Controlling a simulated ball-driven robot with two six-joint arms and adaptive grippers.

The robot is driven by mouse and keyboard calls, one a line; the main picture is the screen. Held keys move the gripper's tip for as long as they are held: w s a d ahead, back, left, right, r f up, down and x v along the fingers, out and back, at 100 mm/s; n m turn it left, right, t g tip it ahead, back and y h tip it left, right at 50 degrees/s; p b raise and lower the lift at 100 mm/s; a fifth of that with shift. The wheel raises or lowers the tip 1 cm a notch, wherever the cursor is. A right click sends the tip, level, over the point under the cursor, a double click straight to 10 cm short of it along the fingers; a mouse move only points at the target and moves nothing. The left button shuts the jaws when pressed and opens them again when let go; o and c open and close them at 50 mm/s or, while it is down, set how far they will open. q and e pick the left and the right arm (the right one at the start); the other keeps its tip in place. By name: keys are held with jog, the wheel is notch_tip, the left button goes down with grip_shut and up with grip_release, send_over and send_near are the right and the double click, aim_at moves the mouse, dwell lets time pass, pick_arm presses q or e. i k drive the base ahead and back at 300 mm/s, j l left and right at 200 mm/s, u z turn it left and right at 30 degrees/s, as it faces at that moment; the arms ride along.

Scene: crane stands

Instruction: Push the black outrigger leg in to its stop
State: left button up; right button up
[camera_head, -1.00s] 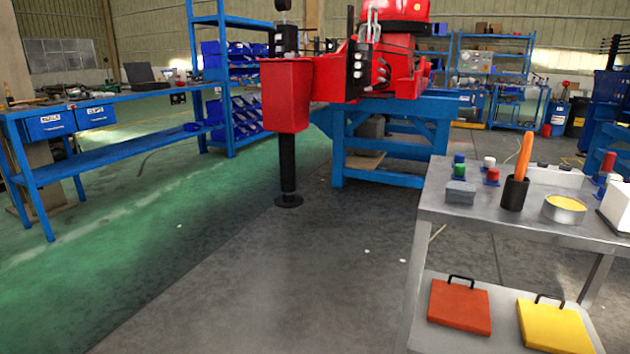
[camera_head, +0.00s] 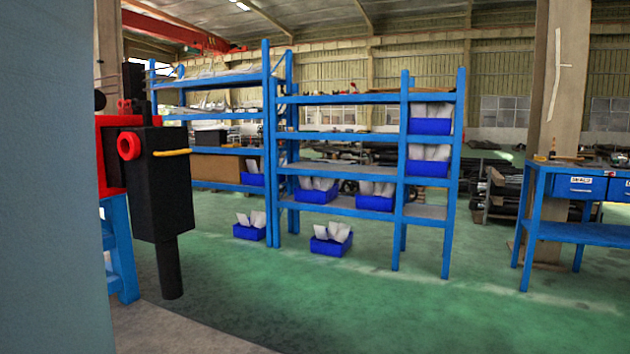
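A black outrigger leg (camera_head: 162,190) stands at the left of the head view. It is a tall black box with a black cylinder (camera_head: 169,270) pointing down from its underside. A yellow bar (camera_head: 172,153) and a red ring (camera_head: 129,146) are on its upper part. A red crane part (camera_head: 110,165) shows directly behind and left of the leg. How far the leg sticks out from it cannot be judged, as a large surface at the left edge hides the rest. Neither gripper is in view.
A blue-grey upright surface (camera_head: 50,180) fills the left edge, close to me. Blue shelving (camera_head: 345,98) with blue bins stands behind. Two blue bins (camera_head: 331,246) sit on the floor. A blue workbench (camera_head: 580,232) stands right. The green floor (camera_head: 400,310) between is open.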

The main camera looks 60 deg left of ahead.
aim_at(151, 161)
jog(key=u, duration=2.55)
